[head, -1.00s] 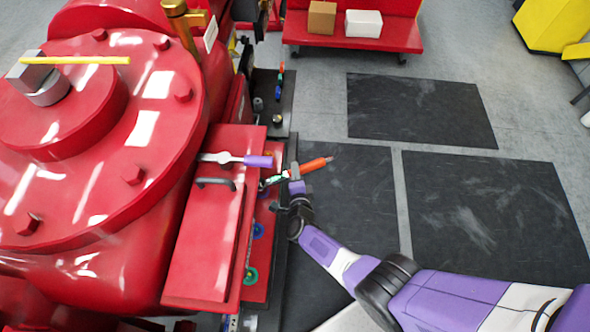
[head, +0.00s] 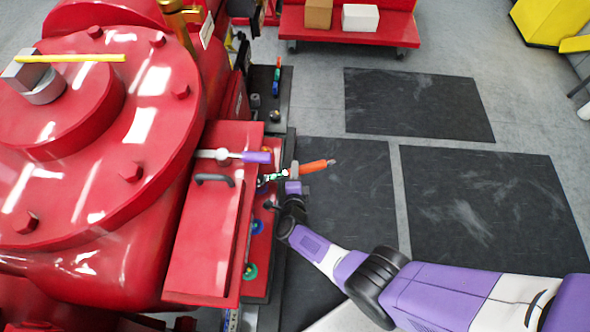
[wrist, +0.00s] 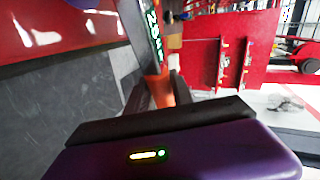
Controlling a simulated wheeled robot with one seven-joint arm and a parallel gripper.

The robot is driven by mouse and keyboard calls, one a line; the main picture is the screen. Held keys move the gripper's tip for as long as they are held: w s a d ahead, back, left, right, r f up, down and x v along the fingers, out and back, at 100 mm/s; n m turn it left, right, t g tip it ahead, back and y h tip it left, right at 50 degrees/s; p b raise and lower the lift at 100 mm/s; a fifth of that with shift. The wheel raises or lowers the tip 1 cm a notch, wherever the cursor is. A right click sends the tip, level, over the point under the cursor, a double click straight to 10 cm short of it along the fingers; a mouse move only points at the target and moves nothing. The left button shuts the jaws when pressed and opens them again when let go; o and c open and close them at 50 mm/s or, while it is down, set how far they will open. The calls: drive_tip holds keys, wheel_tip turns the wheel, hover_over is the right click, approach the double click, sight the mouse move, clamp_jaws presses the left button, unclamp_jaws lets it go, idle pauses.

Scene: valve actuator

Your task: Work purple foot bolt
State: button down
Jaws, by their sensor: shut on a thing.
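My gripper (head: 292,174) is shut on the orange handle (head: 312,167) of a tool with a dark shaft marked in green (head: 272,177). It holds the tool above the plinth edge beside the big red valve actuator (head: 100,150). In the wrist view the orange handle (wrist: 160,88) sits between the fingers and the dark shaft (wrist: 153,28) runs away from me. The tool's far end lies near the foot bolts; contact cannot be told. A blue bolt (head: 257,226) and a green one (head: 250,271) show along the base. I cannot make out a purple bolt.
Several coloured pieces (head: 277,75) stand on the farther plinth. A red cart (head: 350,27) carries two boxes. Dark floor mats (head: 480,205) to the right are clear.

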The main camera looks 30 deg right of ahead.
drive_tip(key=shift+a, duration=0.1)
drive_tip(key=shift+w+r+p, duration=0.1)
drive_tip(key=shift+r+p, duration=0.25)
drive_tip(key=shift+r, duration=0.35)
drive_tip(key=shift+r+p, duration=0.45)
drive_tip(key=shift+r, duration=1.4)
